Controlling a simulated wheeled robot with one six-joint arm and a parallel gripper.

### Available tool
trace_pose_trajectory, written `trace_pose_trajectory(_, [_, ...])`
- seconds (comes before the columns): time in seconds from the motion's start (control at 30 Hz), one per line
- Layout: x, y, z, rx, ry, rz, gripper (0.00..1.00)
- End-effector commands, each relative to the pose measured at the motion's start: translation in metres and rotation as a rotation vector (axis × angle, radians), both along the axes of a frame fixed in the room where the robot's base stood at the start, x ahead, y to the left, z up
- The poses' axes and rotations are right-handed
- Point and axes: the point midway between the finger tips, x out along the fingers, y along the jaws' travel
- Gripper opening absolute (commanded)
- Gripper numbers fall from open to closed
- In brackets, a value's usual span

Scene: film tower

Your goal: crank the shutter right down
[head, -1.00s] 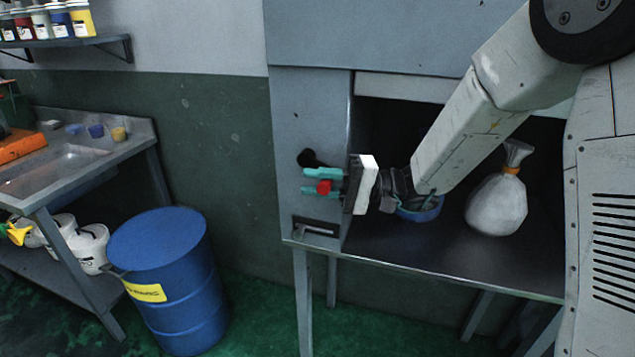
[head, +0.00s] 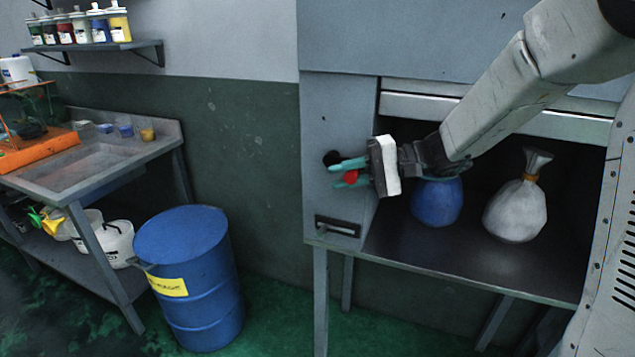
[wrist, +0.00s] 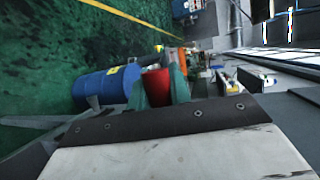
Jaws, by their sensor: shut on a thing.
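The shutter (head: 560,122) is a pale grey slatted panel. It hangs across the top of the cabinet opening, and most of the opening below it is uncovered. The crank's red knob (head: 351,177) is on the cabinet's left side panel, beside a black round part (head: 331,158). My gripper (head: 347,172), with teal fingers, is shut on the red knob. In the wrist view the red knob (wrist: 156,87) shows between the teal fingers (wrist: 178,84). The crank's arm is mostly hidden by the fingers.
A blue sack (head: 437,203) and a white tied sack (head: 516,210) stand on the cabinet floor (head: 450,258) under the shutter. A blue drum (head: 185,285) stands on the floor to the left, near a sink bench (head: 90,170). Green floor lies between drum and cabinet.

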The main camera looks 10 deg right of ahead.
Motion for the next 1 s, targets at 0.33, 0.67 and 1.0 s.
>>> trace_pose_trajectory(0.33, [0.0025, -0.0136, 0.0033, -0.025, 0.01, -0.02, 0.0])
trace_pose_trajectory(0.67, [0.0025, -0.0141, 0.0026, -0.024, 0.011, -0.021, 0.41])
trace_pose_trajectory(1.0, [0.0017, -0.0116, 0.0012, -0.022, 0.011, -0.016, 0.41])
